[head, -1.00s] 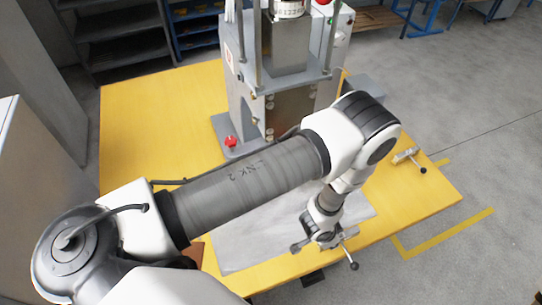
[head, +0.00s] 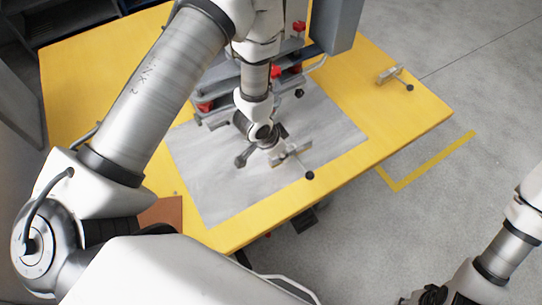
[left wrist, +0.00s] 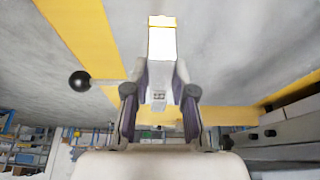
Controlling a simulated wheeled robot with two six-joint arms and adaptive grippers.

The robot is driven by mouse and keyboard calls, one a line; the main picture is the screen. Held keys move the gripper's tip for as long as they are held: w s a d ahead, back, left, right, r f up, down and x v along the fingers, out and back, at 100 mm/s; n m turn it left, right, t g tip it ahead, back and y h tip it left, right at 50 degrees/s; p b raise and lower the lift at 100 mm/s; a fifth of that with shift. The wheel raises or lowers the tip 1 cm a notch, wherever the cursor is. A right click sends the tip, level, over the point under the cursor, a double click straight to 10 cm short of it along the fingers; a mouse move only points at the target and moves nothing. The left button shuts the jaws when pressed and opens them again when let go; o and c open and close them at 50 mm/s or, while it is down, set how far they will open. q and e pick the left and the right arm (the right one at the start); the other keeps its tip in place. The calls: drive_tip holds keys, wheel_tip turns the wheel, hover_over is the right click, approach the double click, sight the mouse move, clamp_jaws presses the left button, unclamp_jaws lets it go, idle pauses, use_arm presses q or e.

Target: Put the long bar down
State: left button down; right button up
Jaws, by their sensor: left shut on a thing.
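My left gripper (head: 270,147) is over the middle of the grey mat on the yellow table. It is shut on the long bar (head: 289,155), a pale metal bar with a thin rod ending in a black ball. In the left wrist view the bar (left wrist: 160,60) stands out between the two fingers (left wrist: 159,108), with the ball to the left. I cannot tell whether the bar touches the mat. My right gripper (head: 432,296) is at the bottom right, partly cut off, away from the table; its fingers are not clear.
The grey mat (head: 215,195) covers the table's front middle. A grey press with red knobs (head: 205,106) stands behind it, partly hidden by my arm. A similar bar with a black ball (head: 390,74) lies near the table's right end.

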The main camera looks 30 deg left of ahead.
use_arm(q)
drive_tip(key=a, duration=0.3)
drive_tip(key=shift+a+f, duration=0.1)
drive_tip(key=shift+a, duration=0.1)
wheel_tip(320, 180, down, 4)
drive_tip(key=b, duration=0.3)
drive_tip(key=shift+r, duration=0.3)
drive_tip(key=shift+f, duration=0.15)
drive_tip(key=c, duration=1)
unclamp_jaws()
drive_tip(key=shift+o, duration=0.2)
